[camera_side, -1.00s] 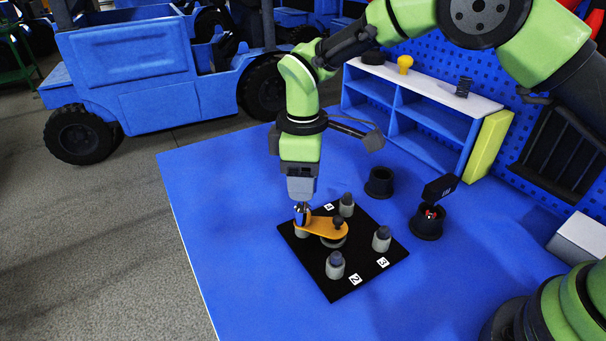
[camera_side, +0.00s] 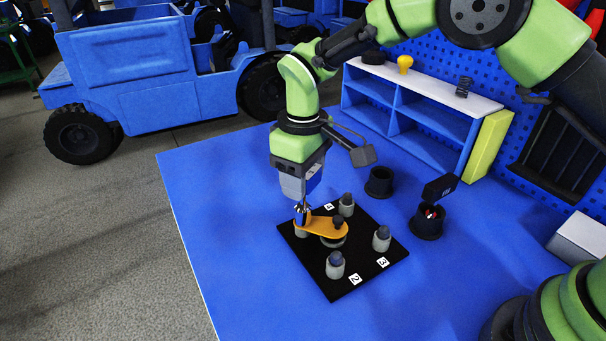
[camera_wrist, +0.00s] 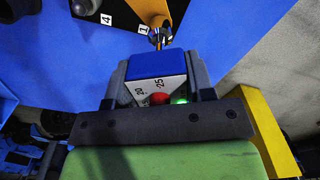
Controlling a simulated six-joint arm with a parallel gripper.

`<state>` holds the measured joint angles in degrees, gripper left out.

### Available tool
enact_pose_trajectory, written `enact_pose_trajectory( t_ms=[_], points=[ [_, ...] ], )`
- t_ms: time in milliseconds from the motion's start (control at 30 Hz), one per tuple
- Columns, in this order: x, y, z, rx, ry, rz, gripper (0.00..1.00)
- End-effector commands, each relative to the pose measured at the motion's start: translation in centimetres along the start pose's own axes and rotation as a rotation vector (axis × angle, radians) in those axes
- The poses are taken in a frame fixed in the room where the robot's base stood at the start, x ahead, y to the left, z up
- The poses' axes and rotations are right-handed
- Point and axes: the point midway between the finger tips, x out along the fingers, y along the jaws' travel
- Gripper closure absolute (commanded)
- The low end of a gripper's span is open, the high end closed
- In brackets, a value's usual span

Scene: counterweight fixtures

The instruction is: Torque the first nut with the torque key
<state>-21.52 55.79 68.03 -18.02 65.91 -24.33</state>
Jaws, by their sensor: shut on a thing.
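My gripper (camera_wrist: 157,90) is shut on the torque key (camera_wrist: 152,64), a blue block with a pale face marked 20 and 25, a red spot and a glowing green spot. In the side view my gripper (camera_side: 300,188) is above the black plate's (camera_side: 318,275) left corner. The key's metal tip (camera_wrist: 160,36) points down at the end of the orange arm (camera_wrist: 150,10), by label 1 (camera_wrist: 144,29). The orange arm (camera_side: 327,228) also shows in the side view. The first nut is hidden under the tip; I cannot tell how fully it is seated.
Several grey posts with dark tops stand on the plate, including one by label 2 (camera_side: 335,267) and one by label 3 (camera_side: 381,240). Two black cups (camera_side: 379,183) (camera_side: 428,224) stand to the right, one with a dark tool in it. A blue shelf (camera_side: 430,115) is behind. The front of the blue table is clear.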

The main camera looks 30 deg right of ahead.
Motion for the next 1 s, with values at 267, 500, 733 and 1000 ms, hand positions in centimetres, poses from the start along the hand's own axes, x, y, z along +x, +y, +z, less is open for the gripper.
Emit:
enact_pose_trajectory(
  t_ms=[267, 500, 733, 1000],
  points=[
    [-0.2, 0.0, 0.0, -0.01, 0.002, 0.0, 0.89],
    [-1.5, 0.0, -0.1, -0.012, 0.003, 0.0, 0.89],
    [-2.7, 0.0, -0.1, -0.012, 0.003, 0.001, 0.89],
    [-4.0, 0.0, 0.0, -0.012, 0.002, 0.0, 0.89]
  ],
)
